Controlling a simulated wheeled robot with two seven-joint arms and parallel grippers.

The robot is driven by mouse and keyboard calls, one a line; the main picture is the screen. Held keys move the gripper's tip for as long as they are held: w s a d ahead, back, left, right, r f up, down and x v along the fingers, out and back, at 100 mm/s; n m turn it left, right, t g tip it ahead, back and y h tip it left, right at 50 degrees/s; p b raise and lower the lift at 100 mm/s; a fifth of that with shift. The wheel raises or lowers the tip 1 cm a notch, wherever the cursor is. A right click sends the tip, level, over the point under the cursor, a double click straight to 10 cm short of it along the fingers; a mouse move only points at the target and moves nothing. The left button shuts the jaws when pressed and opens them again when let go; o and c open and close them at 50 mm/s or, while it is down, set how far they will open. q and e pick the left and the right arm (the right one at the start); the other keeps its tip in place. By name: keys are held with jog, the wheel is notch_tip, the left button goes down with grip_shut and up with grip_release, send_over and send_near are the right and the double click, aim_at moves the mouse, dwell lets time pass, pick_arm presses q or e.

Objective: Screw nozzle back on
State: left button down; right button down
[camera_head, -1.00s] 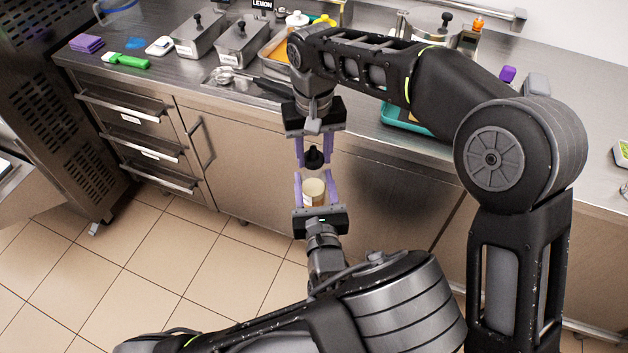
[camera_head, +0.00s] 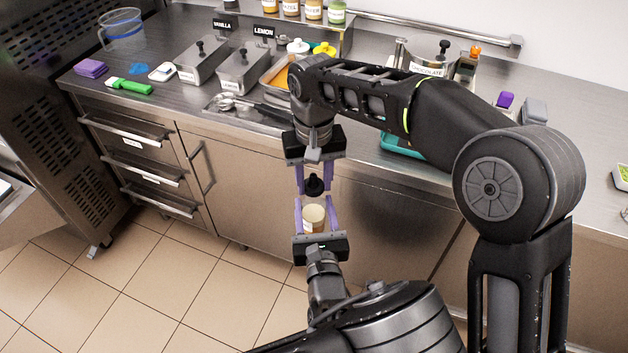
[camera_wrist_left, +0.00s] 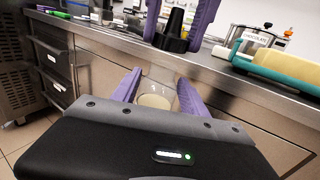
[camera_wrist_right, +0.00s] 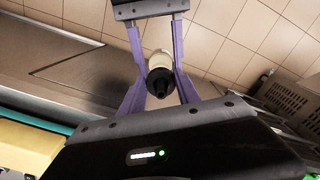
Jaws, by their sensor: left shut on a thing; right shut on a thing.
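My left gripper (camera_head: 315,207) is the lower one and is shut on a cream-coloured bottle (camera_head: 314,220), upright between its purple fingers. The bottle's pale round top (camera_wrist_left: 154,101) faces up in the left wrist view. My right gripper (camera_head: 314,182) comes from above and is shut on a black nozzle (camera_head: 314,187), narrow end up and wide collar down. In the left wrist view a gap shows between the nozzle (camera_wrist_left: 174,32) and the bottle top. In the right wrist view the nozzle (camera_wrist_right: 160,82) overlaps the bottle (camera_wrist_right: 160,60), roughly in line. The threads are hidden.
Both grippers are in front of the steel cabinet (camera_head: 235,190), with tiled floor (camera_head: 170,290) below. Left of the grippers is clear space.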

aim_at(313, 213)
jog(key=shift+f, duration=0.1)
jog(key=shift+f, duration=0.85)
jog(key=shift+f, duration=0.55)
dwell(0.4)
jog(key=m, duration=0.6)
jog(key=shift+a, duration=0.15)
jog(key=m, duration=0.3)
jog(key=shift+a+m, duration=0.1)
jog(key=shift+m, duration=0.3)
jog(key=c, duration=0.9)
grip_release()
jog(key=shift+o, duration=0.2)
